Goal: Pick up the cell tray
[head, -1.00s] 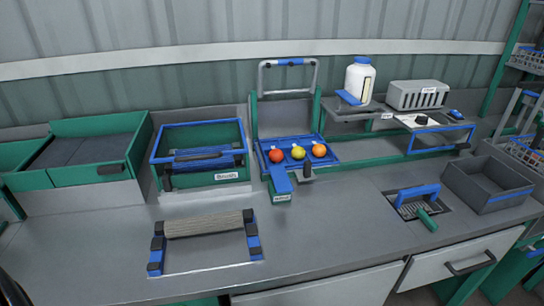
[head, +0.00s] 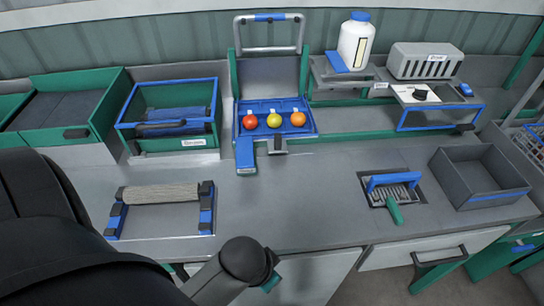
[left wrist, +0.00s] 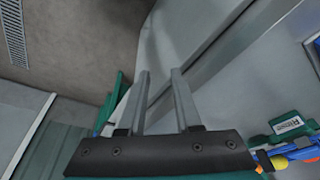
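A blue tray (head: 302,128) with cells holds a red, a yellow and an orange tomato at the back middle of the bench. I take it to be the cell tray. It lies flat in front of an upright green-framed stand. My left arm fills the lower left of the head view, but its gripper does not show there. In the left wrist view my left gripper (left wrist: 160,74) has two grey fingers standing apart with nothing between them. Small blue, yellow and orange parts show at that view's lower right edge. My right gripper is in neither view.
A green crate (head: 175,97) with blue contents stands left of the tray. A roller frame (head: 207,215) lies in front. A brush holder (head: 392,181) and a grey bin (head: 482,195) stand right, a white bottle (head: 354,45) behind. The middle bench (head: 290,195) is clear.

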